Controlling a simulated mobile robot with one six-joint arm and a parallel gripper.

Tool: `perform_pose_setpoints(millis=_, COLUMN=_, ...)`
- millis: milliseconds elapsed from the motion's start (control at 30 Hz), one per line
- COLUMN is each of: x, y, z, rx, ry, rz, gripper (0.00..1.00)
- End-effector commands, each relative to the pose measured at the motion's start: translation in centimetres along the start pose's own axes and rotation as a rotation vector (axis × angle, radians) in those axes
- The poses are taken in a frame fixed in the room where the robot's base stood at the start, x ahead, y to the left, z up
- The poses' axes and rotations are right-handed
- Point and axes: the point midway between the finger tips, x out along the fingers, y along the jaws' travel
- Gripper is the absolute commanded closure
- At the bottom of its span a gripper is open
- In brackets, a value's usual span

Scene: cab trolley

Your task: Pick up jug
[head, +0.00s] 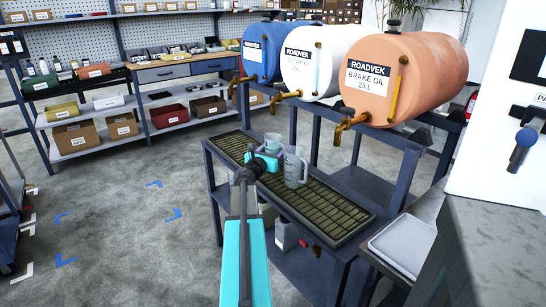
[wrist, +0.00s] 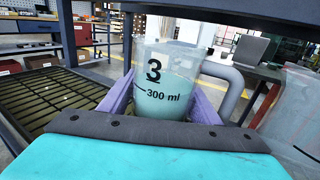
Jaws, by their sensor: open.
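A clear jug (wrist: 165,75) marked "3" and "300 ml" stands between the two purple fingers of my gripper (wrist: 160,100) in the wrist view. It looks teal inside, and its grey handle is on the right. The fingers are open, one on each side of the jug; I cannot tell whether they touch it. The jug's base is hidden by my gripper. In the head view my gripper (head: 265,160) is over the slatted trolley tray, with this jug (head: 272,141) just beyond it. A second clear jug (head: 296,168) stands close on the right, and also shows at the wrist view's right edge (wrist: 292,105).
The slatted tray (head: 335,208) has a dark raised rim. Blue, white and orange drums (head: 410,75) with brass taps (head: 345,125) hang over its back side. A grey counter (head: 500,250) stands at the right.

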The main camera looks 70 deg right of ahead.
Motion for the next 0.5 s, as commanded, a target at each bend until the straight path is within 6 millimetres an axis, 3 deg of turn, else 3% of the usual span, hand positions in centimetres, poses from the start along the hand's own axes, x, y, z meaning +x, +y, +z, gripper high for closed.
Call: perform_pose_setpoints(millis=500, x=-0.01, y=-0.01, z=-0.01, rx=0.000, ry=0.000, rz=0.000, gripper=0.43)
